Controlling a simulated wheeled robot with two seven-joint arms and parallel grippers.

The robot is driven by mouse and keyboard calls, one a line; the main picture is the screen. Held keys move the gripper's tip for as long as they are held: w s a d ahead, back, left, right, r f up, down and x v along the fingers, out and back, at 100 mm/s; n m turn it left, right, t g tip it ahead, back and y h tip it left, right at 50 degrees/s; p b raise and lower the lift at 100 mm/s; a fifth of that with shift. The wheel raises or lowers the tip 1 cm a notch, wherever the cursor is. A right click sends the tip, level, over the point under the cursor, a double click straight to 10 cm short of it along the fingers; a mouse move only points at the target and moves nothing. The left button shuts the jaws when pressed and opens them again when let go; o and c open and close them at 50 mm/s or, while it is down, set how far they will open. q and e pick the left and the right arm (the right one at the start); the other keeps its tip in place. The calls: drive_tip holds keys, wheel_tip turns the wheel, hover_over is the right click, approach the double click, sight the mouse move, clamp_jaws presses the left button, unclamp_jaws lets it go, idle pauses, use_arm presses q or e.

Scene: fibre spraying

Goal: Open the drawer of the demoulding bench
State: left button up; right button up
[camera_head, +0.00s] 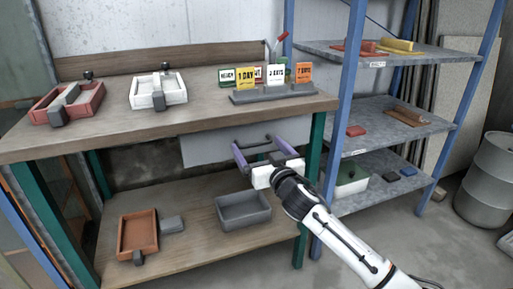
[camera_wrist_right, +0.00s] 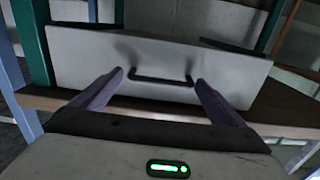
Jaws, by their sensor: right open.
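The demoulding bench (camera_head: 200,122) has a wooden top, green legs and a lower shelf. Its grey drawer (camera_head: 208,149) sits under the top and looks shut. The right wrist view shows the drawer front (camera_wrist_right: 90,62) with a dark bar handle (camera_wrist_right: 160,80) across its middle. My right gripper (camera_head: 254,142) is open in front of the drawer. In the right wrist view its purple fingers (camera_wrist_right: 159,79) stand on either side of the handle, one past each end. I cannot tell whether they touch the drawer front. My left gripper is not in view.
Red (camera_head: 82,107) and white (camera_head: 147,94) moulds and a card stand (camera_head: 272,94) are on the bench top. A grey bin (camera_head: 243,210) and an orange tray (camera_head: 138,236) are on the lower shelf. A blue-post rack (camera_head: 345,110) stands close on the right.

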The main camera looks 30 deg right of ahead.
drive_tip(key=shift+x, duration=0.95)
drive_tip(key=shift+a, duration=0.1)
drive_tip(key=shift+c, duration=0.2)
drive_tip(key=c, duration=1.2)
